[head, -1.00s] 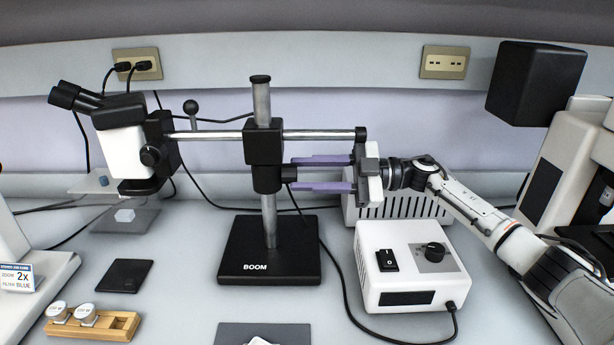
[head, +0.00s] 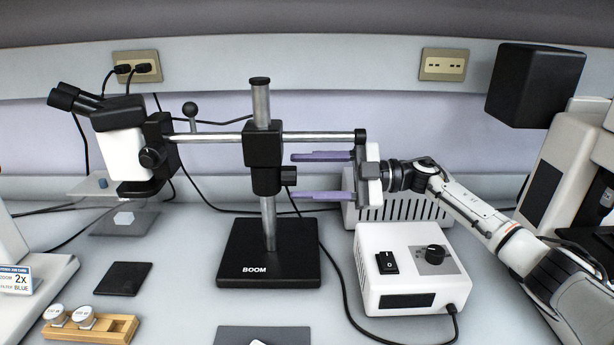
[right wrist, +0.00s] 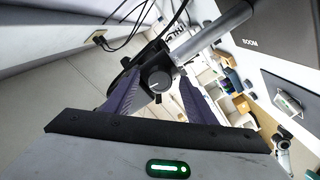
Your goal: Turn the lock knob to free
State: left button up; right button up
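The lock knob (head: 289,175) is a small black knob on the right side of the lower black collar (head: 266,180) of the boom stand. In the right wrist view the knob (right wrist: 158,80) shows face-on as a dark round cap with a pale mark line. My right gripper (head: 293,175) points left at it with two purple fingers, one above the knob and one below. The fingers are spread wide, and gaps show between them and the knob. In the right wrist view the fingers (right wrist: 157,88) lie on both sides of the knob. My left gripper is out of view.
The post stands on the black BOOM base (head: 268,255). The horizontal boom (head: 320,136) runs above my fingers and carries the microscope head (head: 120,150) at left. A white control box (head: 400,240) and a vented box (head: 405,208) are below my right arm.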

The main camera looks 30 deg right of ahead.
jog(key=b+v, duration=0.1)
jog(key=v, duration=0.9)
jog(key=shift+d, duration=0.15)
jog(key=shift+s, duration=0.1)
